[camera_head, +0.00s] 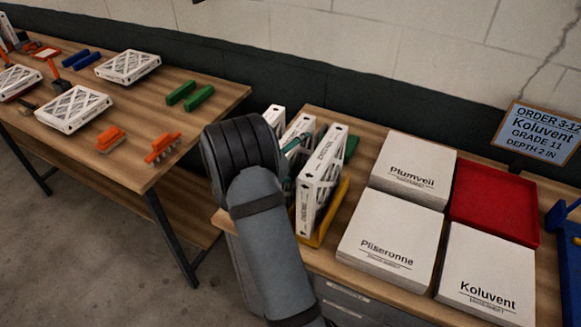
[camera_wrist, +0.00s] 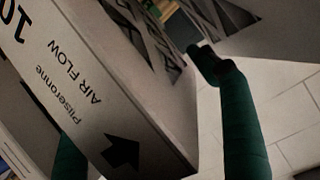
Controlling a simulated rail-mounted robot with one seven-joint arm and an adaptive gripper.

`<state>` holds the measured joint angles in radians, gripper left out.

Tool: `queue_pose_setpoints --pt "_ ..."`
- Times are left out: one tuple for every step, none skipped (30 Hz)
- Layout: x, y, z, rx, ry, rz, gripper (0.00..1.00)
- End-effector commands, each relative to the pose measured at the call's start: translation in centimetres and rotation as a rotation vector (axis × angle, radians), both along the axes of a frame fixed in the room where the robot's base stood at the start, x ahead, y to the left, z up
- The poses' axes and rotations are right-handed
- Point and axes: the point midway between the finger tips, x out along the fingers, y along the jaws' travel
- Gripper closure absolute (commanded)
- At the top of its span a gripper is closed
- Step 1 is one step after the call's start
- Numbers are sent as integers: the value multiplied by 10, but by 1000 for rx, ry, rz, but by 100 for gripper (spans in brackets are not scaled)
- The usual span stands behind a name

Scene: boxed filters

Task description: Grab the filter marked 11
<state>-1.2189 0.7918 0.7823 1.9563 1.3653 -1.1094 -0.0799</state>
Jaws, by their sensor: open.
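Several white cardboard-framed filters stand upright side by side in the head view: a front one (camera_head: 322,180), one behind it (camera_head: 299,130) and another (camera_head: 275,118) at the back left. My gripper is mostly hidden there by my arm; teal parts show beside the filters. In the wrist view my gripper (camera_wrist: 140,100) is open, with teal fingers on either side of a filter (camera_wrist: 115,115). That filter reads "Pliseronne", "AIR FLOW" with an arrow, and a cut-off number that looks like 10. I cannot tell whether the fingers touch it. No marking 11 is readable on a filter.
A yellow rack (camera_head: 338,205) borders the front filter. White boxes marked Plumveil (camera_head: 415,165), Pliseronne (camera_head: 390,230) and Koluvent (camera_head: 485,275) surround a red tray (camera_head: 495,205). A sign (camera_head: 540,132) reads Koluvent, Grade 11, Depth 2 in. A left table (camera_head: 195,75) holds more filters and tools.

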Motion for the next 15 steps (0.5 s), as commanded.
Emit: queue_pose_setpoints --pt "0 0 0 0 0 1 27" --pt "0 1 0 0 0 1 27" --pt "0 1 0 0 0 1 27" --pt "0 1 0 0 0 1 27" --pt "0 1 0 0 0 1 29" --pt "0 1 0 0 0 1 31" --pt "0 1 0 0 0 1 33" --pt "0 0 0 0 0 1 35" --pt "0 1 0 0 0 1 37" --pt "0 0 0 0 0 1 39" --pt "0 1 0 0 0 1 41" --pt "0 1 0 0 0 1 43" --pt "0 1 0 0 0 1 45" --pt "0 1 0 0 0 1 46" --pt "0 1 0 0 0 1 49"
